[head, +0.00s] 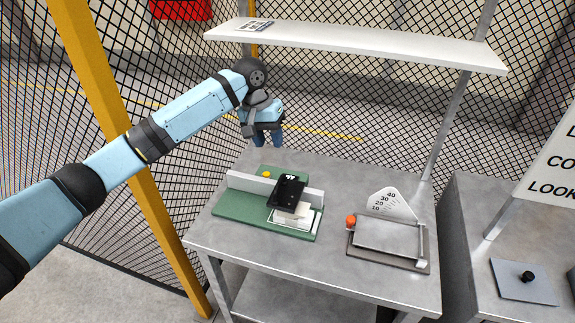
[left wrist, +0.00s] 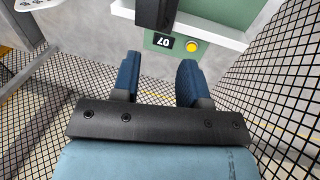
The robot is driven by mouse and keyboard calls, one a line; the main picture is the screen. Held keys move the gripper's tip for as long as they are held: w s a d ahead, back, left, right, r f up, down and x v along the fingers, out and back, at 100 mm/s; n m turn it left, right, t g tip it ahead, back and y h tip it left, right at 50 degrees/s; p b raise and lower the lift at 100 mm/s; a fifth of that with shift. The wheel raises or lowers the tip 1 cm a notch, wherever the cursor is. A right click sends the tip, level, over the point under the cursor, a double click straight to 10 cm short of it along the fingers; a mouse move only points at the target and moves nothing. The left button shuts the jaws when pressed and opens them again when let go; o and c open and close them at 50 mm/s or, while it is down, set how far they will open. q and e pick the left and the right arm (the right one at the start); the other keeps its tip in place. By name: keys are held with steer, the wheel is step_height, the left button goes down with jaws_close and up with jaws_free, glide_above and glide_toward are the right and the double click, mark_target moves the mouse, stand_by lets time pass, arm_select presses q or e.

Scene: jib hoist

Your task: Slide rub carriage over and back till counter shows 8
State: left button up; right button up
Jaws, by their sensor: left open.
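The rub rig has a green base (head: 236,212) with a white rail (head: 247,184) along it, on the grey table. A black carriage (head: 288,194) sits across the rail, right of its middle, above a pale block (head: 291,215). In the left wrist view, a dark part (left wrist: 155,12), which looks like the carriage, crosses the white rail (left wrist: 222,32). The small black counter (left wrist: 163,41) there appears to read 07, beside a yellow button (left wrist: 191,46). My left gripper (head: 265,140) is open and empty, behind and above the rig, apart from it. My right gripper is not in view.
A grey plate device with an orange knob (head: 351,221) and a numbered dial (head: 391,205) stands to the right on the table (head: 335,180). A white shelf (head: 360,45) hangs above the back. Mesh fencing (head: 330,95) and a yellow post (head: 135,150) stand behind and left.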

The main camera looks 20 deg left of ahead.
mark_target(279, 181)
arm_select(q)
steer(key=x, duration=1.2)
steer(key=shift+s+a+f, duration=0.1)
steer(key=shift+s+f, duration=0.1)
steer(key=shift+f, duration=0.1)
jaws_close()
